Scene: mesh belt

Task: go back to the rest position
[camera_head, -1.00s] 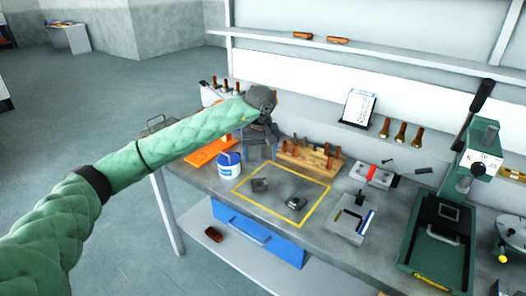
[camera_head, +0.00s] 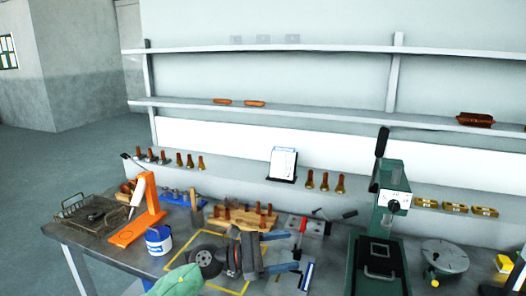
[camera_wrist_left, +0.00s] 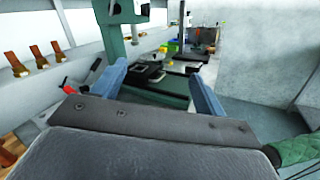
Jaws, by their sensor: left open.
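My left gripper (camera_head: 290,252) is over the workbench (camera_head: 105,243), in front of the wooden tool block (camera_head: 240,217), with its two blue-grey fingers pointing right. The fingers are apart with nothing between them. In the left wrist view the same gripper (camera_wrist_left: 165,85) has its fingers spread wide, with the green press (camera_wrist_left: 150,90) beyond them. My left arm's green sleeve (camera_head: 178,282) comes in at the bottom edge. The gripper hides part of the yellow-outlined area (camera_head: 205,238). My right gripper is not in view.
A wire basket (camera_head: 72,214), an orange stand (camera_head: 140,222) and a white-and-blue tub (camera_head: 158,240) stand left of the gripper. The green press (camera_head: 392,190) and a round grey plate (camera_head: 445,254) stand to the right. Shelves (camera_head: 300,112) run along the wall behind.

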